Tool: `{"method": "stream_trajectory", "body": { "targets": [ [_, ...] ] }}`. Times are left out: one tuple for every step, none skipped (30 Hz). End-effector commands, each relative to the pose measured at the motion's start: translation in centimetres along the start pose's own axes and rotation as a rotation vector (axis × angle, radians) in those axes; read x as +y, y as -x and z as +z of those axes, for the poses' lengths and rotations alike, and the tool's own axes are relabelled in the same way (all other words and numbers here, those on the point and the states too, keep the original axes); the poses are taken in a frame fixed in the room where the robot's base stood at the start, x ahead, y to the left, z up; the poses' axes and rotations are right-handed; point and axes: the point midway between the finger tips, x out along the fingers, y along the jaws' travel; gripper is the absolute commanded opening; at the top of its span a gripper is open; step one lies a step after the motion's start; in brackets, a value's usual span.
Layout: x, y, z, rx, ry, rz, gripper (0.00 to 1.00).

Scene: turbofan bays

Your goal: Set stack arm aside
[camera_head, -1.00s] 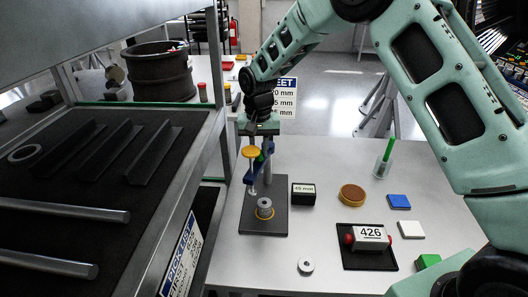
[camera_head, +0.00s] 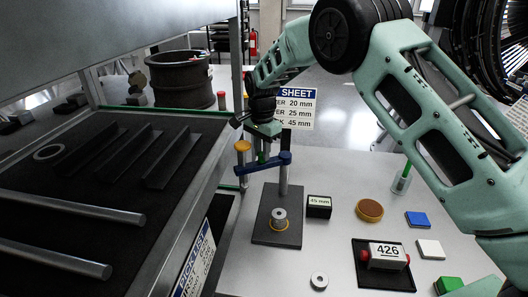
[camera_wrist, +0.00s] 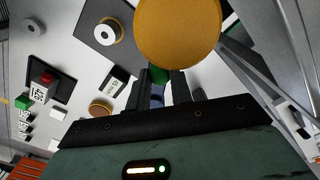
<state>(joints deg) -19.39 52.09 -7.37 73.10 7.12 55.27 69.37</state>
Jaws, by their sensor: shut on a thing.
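The stack arm (camera_head: 268,161) is a blue bar joined to an upright grey post (camera_head: 284,178) on a dark base plate (camera_head: 285,236). A yellow knob (camera_head: 242,146) stands at its free end and looms large in the wrist view (camera_wrist: 178,30). My gripper (camera_head: 262,150) is above the bar, shut on its green handle, which shows between the fingers in the wrist view (camera_wrist: 158,75). The bar points left, clear of the metal spool stack (camera_head: 280,217) on the plate. A yellow ring lies around the foot of the stack.
A black block labelled 45 mm (camera_head: 319,207) stands right of the plate. A brown round dish (camera_head: 369,210), a 426-labelled part (camera_head: 385,256) on a black mat and a loose washer (camera_head: 319,281) lie nearby. A dark shelf (camera_head: 100,190) with rods borders the left.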

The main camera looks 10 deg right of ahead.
Motion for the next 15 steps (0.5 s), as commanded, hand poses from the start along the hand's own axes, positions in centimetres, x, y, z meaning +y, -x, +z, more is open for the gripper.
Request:
{"method": "stream_trajectory", "body": {
  "targets": [
    [-0.18, 0.16, -0.19, 0.004, -0.010, -0.004, 0.00],
    [-0.23, 0.16, -0.22, 0.004, -0.017, -0.004, 0.00],
    [-0.28, 0.18, -0.25, 0.004, -0.024, -0.004, 0.00],
    [-0.31, 0.18, -0.27, 0.004, -0.029, -0.004, 0.00],
    [-0.34, 0.19, -0.28, 0.004, -0.033, -0.004, 0.00],
    [-0.36, 0.19, -0.30, 0.004, -0.036, -0.005, 0.00],
    [-0.38, 0.20, -0.31, 0.004, -0.039, -0.005, 0.00],
    [-0.39, 0.20, -0.32, 0.004, -0.040, -0.005, 0.00],
    [-0.40, 0.21, -0.33, 0.004, -0.041, -0.005, 0.00],
    [-0.41, 0.22, -0.34, 0.004, -0.042, -0.006, 0.00],
    [-0.41, 0.22, -0.34, 0.004, -0.042, -0.006, 0.00],
    [-0.42, 0.22, -0.35, 0.004, -0.043, -0.006, 0.00],
    [-0.43, 0.23, -0.35, 0.004, -0.043, -0.006, 0.00],
    [-0.43, 0.23, -0.36, 0.004, -0.043, -0.007, 0.00],
    [-0.44, 0.24, -0.36, 0.004, -0.043, -0.007, 0.00]
  ]
}}
